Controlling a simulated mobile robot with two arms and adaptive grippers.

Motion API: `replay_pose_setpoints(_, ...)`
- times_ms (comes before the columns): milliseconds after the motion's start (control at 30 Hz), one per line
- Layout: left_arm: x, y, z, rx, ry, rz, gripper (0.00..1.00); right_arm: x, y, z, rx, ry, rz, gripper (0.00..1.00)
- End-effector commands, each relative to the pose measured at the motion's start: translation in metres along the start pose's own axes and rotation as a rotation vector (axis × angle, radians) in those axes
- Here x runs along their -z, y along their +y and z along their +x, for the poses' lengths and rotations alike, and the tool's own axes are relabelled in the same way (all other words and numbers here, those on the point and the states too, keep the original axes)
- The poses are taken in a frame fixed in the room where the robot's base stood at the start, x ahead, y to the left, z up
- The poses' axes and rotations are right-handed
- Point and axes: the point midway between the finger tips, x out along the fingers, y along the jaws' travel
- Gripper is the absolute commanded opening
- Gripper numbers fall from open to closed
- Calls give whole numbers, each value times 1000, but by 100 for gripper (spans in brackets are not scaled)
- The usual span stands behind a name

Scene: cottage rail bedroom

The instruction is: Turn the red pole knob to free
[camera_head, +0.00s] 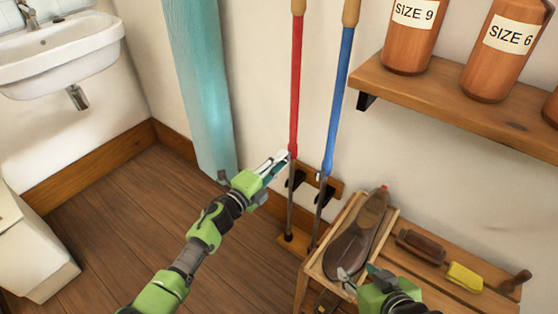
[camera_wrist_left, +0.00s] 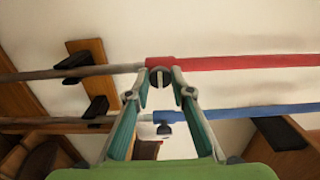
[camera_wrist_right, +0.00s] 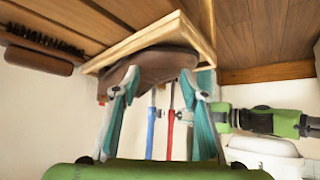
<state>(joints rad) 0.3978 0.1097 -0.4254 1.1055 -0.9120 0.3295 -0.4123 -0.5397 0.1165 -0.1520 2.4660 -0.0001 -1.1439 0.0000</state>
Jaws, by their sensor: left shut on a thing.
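The red pole (camera_head: 295,85) stands upright against the wall, with its red sleeve above a grey lower rod. Its dark round knob (camera_wrist_left: 160,76) sits at the sleeve's lower end, with a pale slot line running along the fingers' direction in the left wrist view. My left gripper (camera_head: 287,158) is shut on this knob; its fingertips lie on either side of it (camera_wrist_left: 160,82). In the head view the fingers hide the knob. My right gripper (camera_head: 358,274) is open, its fingers apart by the near end of a brown shoe (camera_head: 356,244); contact cannot be told.
A blue pole (camera_head: 339,90) stands just right of the red one. The shoe lies in a wooden tray (camera_head: 388,228) on a bench, beside a brush (camera_head: 420,246) and a yellow block (camera_head: 464,277). A shelf (camera_head: 450,101) holds labelled bottles.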

Motion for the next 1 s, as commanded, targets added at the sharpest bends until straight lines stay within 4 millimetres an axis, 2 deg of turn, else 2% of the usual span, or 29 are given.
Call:
replay_pose_setpoints(367,1,0,0,0,1,-7,0,-1,0,0,-1,-5,0,40)
replay_pose_setpoints(400,1,0,0,0,1,-7,26,-1,0,0,-1,-5,0,40)
replay_pose_setpoints(433,1,0,0,0,1,-7,34,-1,0,0,-1,-5,0,40)
replay_pose_setpoints(467,1,0,0,0,1,-7,38,-1,0,0,-1,-5,0,40)
replay_pose_setpoints(833,0,0,-2,0,0,-5,38,-1,0,0,-1,-5,0,40)
replay_pose_setpoints(1000,-1,1,-19,-1,-2,-3,38,-1,0,0,-1,-5,0,40)
